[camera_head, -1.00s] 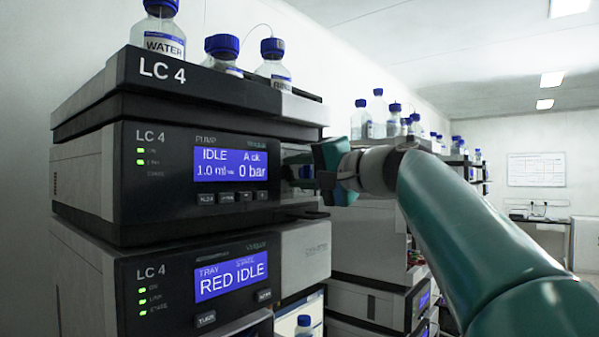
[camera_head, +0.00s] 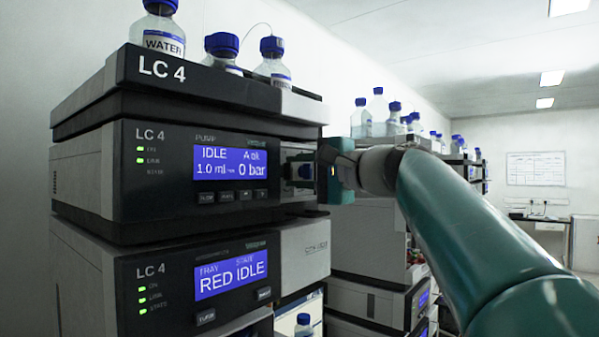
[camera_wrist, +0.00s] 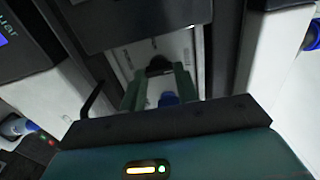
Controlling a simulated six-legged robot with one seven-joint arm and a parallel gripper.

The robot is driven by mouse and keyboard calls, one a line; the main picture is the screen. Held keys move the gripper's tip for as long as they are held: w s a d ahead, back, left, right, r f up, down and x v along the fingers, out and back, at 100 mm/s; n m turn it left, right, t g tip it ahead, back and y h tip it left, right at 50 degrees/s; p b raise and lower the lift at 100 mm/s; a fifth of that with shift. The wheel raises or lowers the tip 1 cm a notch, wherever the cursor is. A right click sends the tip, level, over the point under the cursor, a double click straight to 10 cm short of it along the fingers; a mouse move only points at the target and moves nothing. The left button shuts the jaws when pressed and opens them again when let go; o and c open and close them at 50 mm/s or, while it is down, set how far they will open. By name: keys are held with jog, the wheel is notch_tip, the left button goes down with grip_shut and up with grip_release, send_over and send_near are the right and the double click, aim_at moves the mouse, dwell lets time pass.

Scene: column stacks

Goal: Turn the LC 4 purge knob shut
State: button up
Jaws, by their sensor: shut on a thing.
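The LC 4 pump module (camera_head: 190,215) is the upper unit of the stack at left. Its screen (camera_head: 230,170) reads IDLE, 1.0 ml and 0 bar. A small dark blue knob (camera_head: 306,172) shows in the recess at the right of its front. My gripper (camera_head: 308,173) is at this recess, shut on the knob. In the wrist view, the two green fingers of my gripper (camera_wrist: 160,85) stand on either side of a blue part that looks like the knob (camera_wrist: 168,99). The fingertip contact and the knob's exact angle are hard to make out.
Capped bottles (camera_head: 160,30) stand on top of the stack. Below the pump is a second LC 4 unit (camera_head: 130,290) reading RED IDLE. More instrument stacks (camera_head: 375,290) stand behind my arm at right. Open floor and a far wall lie beyond.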

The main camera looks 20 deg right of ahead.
jog(key=o, duration=1)
jog(key=shift+s, duration=0.1)
jog(key=shift+c, duration=0.2)
jog(key=shift+d, duration=0.1)
jog(key=v, duration=1.3)
jog(key=shift+s+d, duration=0.15)
jog(key=shift+s, duration=0.1)
